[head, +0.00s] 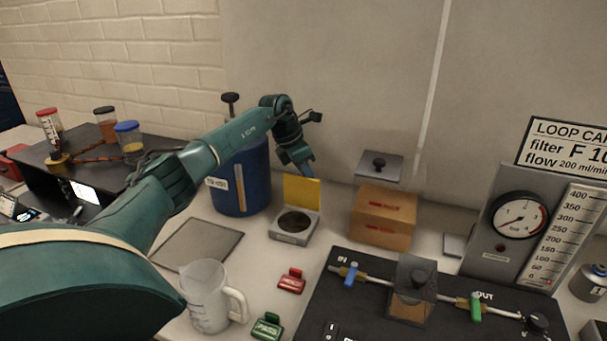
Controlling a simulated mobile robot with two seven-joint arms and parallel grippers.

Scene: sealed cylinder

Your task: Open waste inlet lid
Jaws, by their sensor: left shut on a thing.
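The waste inlet is a low grey square box (291,238) with a round dark opening (294,221) in its top, near the middle of the table. Its yellow lid (301,193) stands about upright at the back edge, so the opening is uncovered. My left gripper (306,174) reaches in from the left and points down at the lid's top edge. It is shut on the lid; the fingertips are small and partly hidden behind it. My right gripper is not in view.
A blue drum (240,183) stands left of the inlet, under my left forearm. A cardboard box (383,215) stands to the right. A measuring jug (208,297), red clip (291,281) and green clip (267,327) are in front. A black panel (345,307) fills the right foreground.

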